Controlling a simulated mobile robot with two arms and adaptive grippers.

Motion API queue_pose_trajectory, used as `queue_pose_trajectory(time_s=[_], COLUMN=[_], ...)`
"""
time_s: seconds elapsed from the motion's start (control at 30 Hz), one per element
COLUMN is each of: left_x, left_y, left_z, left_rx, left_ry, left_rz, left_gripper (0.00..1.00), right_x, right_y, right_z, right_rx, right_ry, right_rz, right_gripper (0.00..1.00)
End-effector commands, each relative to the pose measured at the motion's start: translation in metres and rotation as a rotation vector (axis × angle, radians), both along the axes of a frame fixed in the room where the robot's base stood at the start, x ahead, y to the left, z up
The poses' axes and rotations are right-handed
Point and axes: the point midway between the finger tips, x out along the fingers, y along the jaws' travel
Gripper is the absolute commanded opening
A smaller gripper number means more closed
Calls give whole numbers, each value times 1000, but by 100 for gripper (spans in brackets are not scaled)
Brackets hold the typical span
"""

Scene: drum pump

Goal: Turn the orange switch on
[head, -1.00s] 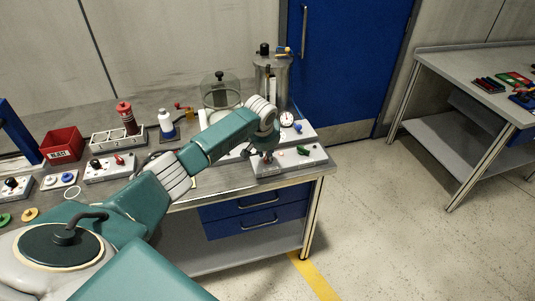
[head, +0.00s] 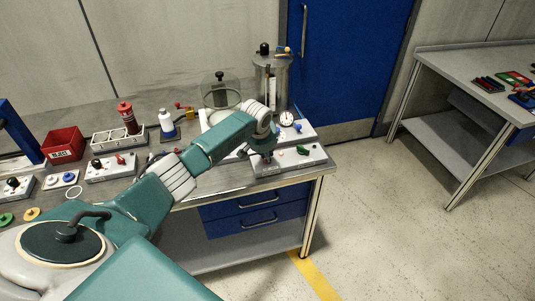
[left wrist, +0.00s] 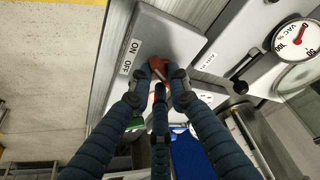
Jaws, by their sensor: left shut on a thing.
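The orange switch (left wrist: 158,82) shows in the left wrist view between my fingertips, on a grey box (left wrist: 168,35) with an ON and OFF label (left wrist: 130,56). My left gripper (left wrist: 163,76) is shut on the switch, and its dark fingers hide much of it. The lever's exact angle against the label is hard to tell. In the head view my left gripper (head: 266,156) reaches down to the left part of the grey box (head: 290,166) at the table's right end. The right gripper is not in view.
A green switch (head: 303,150) sits on the same box, right of my gripper. Behind stand a gauge (head: 287,119), a clear cylinder (head: 271,80) and a glass jar (head: 219,92). More switch boxes, bottles and a red bin (head: 62,145) stand to the left.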

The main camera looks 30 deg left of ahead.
Motion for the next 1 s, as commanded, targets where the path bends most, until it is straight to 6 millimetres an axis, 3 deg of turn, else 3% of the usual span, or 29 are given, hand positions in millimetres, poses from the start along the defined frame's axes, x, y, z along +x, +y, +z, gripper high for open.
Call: queue_pose_trajectory(time_s=[0.37, 0.4, 0.43, 0.77, 1.0], left_x=[0, 0, 0, 0, -10], left_y=[1, 1, 1, 1, -1], left_z=[1, 1, 1, 2, 26], left_rx=[1, 1, 1, 1, 2], left_ry=[-2, -2, -2, -1, -4], left_rz=[-46, -46, -46, -45, -46], left_gripper=[0, 21, 26, 26, 26], right_x=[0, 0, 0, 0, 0], right_y=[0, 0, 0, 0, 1], right_z=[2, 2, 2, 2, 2], right_rx=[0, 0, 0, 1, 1], right_ry=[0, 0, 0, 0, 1], right_rz=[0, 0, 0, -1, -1], right_gripper=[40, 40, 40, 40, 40])
